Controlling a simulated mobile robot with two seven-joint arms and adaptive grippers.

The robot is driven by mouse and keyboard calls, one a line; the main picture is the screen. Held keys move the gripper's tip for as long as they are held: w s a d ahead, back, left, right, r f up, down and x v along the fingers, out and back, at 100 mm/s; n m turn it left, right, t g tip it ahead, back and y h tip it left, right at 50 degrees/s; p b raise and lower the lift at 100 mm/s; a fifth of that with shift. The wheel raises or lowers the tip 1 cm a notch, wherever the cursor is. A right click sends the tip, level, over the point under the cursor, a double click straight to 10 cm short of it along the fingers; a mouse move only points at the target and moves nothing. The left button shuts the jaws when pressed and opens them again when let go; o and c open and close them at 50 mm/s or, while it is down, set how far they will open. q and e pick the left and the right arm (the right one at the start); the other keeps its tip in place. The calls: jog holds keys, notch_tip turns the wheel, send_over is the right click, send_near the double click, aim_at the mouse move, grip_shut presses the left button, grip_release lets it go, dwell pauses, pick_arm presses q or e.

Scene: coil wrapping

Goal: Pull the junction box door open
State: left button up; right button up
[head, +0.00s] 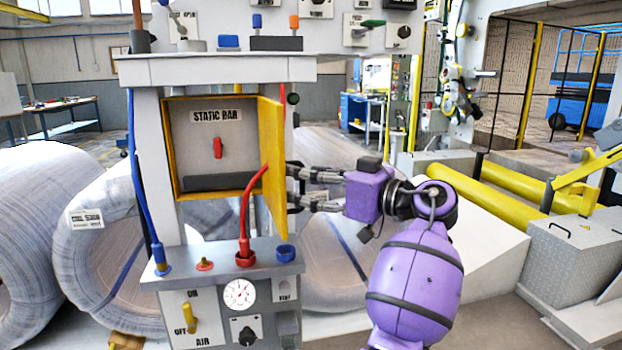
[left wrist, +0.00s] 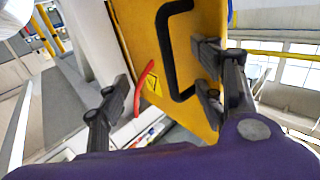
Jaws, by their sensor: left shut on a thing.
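The junction box (head: 215,120) has a yellow frame and a grey inside with a "STATIC BAR" label and a red switch (head: 217,147). Its yellow door (head: 272,150) stands open, swung out on the right side of the box. My left gripper (head: 298,188) is at the door's outer face, with one finger above the other. My right gripper is not in view.
A red hose (head: 243,215) rises from the lower panel (head: 220,262) in front of the box. A blue cable (head: 137,180) runs on the left. Large wrapped coils (head: 40,230) stand behind. Yellow pipes (head: 490,190) and a grey metal box (head: 575,255) are at the right.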

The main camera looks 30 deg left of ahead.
pick_arm(q)
jog(key=shift+w+a+r, duration=0.1)
jog(key=shift+a+r, duration=0.05)
jog(key=shift+r, duration=0.05)
jog(key=shift+d, duration=0.5)
jog(key=shift+c, duration=1.1)
jog(key=d, duration=0.3)
jog(key=s+d, duration=0.1)
jog(key=d, duration=0.7)
jog(key=shift+s+d+f, duration=0.15)
jog(key=shift+f, duration=0.05)
jog(key=shift+c, duration=0.5)
